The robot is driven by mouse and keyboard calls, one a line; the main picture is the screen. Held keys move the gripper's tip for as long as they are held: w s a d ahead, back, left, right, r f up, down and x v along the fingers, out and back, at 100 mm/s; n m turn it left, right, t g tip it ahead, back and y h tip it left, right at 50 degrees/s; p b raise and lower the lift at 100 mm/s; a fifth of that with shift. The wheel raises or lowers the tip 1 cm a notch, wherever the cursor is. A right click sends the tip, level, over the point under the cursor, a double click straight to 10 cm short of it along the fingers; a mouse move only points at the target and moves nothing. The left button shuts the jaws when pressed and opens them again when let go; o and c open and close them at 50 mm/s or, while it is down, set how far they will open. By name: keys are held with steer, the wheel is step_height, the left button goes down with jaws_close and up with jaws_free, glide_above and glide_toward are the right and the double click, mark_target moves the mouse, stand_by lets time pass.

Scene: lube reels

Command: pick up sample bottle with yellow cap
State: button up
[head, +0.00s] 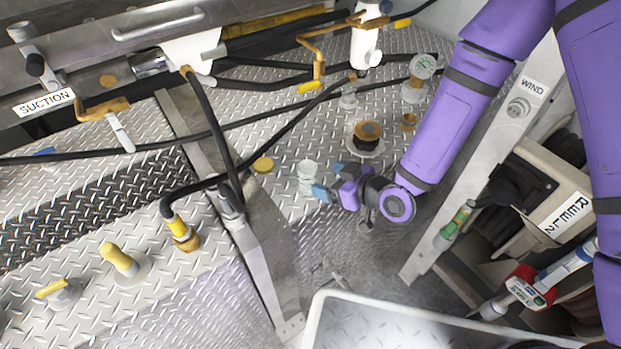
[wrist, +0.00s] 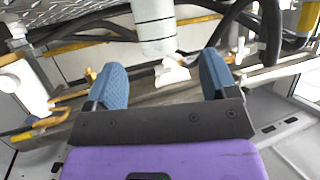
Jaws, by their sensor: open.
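My gripper (head: 327,182) is open and empty in the middle of the head view, its blue fingers pointing left. A pale, translucent bottle-like cylinder (head: 308,176) stands on the diamond plate just beyond the fingertips. A similar pale cylinder (wrist: 153,25) shows in the wrist view, beyond and between the two spread fingers (wrist: 163,78); no yellow cap is visible on it. A round yellow cap (head: 263,164) shows farther left on the plate in the head view. Whether a bottle body is under it, I cannot tell.
Black hoses (head: 205,125) run across the plate left of my gripper. A brown-topped fitting (head: 368,132) and a pressure gauge (head: 422,66) stand behind it. A slanted metal post (head: 490,140) is at right. A white-rimmed tray (head: 440,322) lies in front.

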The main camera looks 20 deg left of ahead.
mark_target(315, 175)
steer(key=shift+x, duration=4)
steer(key=shift+w+d, duration=0.1)
steer(key=c, duration=1)
